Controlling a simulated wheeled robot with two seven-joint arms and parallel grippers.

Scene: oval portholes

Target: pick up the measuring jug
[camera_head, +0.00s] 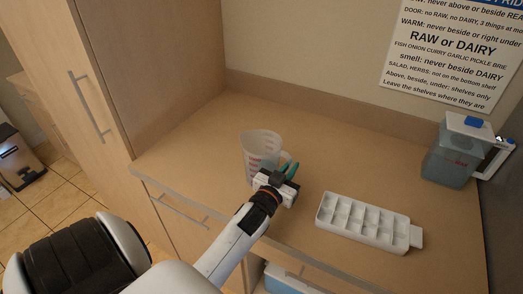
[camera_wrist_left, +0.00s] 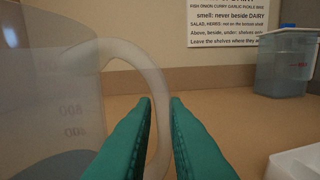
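The measuring jug (camera_head: 262,150), clear plastic with red markings, stands upright on the counter near its front left part. Its grey body (camera_wrist_left: 50,85) fills the left of the left wrist view, with the handle (camera_wrist_left: 158,115) at its right. My left gripper (camera_head: 290,169) is at the handle side of the jug. Its teal fingers (camera_wrist_left: 160,108) lie on either side of the handle, which fills the narrow gap between them, so it looks shut on the handle. The jug appears to rest on the counter. My right gripper is not in view.
A white ice cube tray (camera_head: 362,222) lies to the right of my left gripper. A lidded clear pitcher (camera_head: 452,152) with a blue tab stands at the far right. The wall is behind, with a printed sign (camera_head: 450,50). A tall cabinet (camera_head: 150,70) stands left. The counter behind the tray is clear.

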